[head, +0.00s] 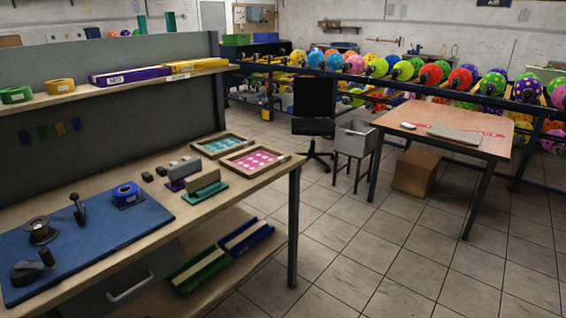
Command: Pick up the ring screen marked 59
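No number 59 can be read in this view. Two flat framed screens, one teal (221,144) and one pink (254,159), lie on the workbench's far end. Neither of my grippers is in view.
Purple and yellow boxes sit on the shelf. A table (465,135), an office chair (314,110) and balloon racks stand beyond. The tiled floor (400,260) at right is clear.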

